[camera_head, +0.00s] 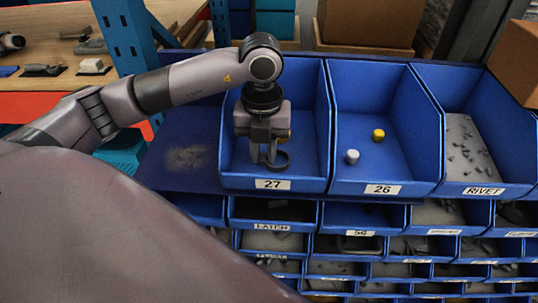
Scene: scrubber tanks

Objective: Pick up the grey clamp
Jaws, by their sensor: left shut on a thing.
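My left gripper (265,150) points down inside the blue bin labelled 27 (310,185). It is shut on a small dark grey, ring-shaped piece, the grey clamp (280,161), which shows at the fingertips low in the bin. The fingers hide part of the clamp, and I cannot tell whether it touches the bin floor. My right gripper is not in view.
Bin 26 (420,188) on the right holds a white cylinder (352,156) and a yellow one (378,135). The rivet bin (500,190) is further right. Rows of smaller bins (274,240) lie below. A wooden shelf (50,60) with tools stands at left.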

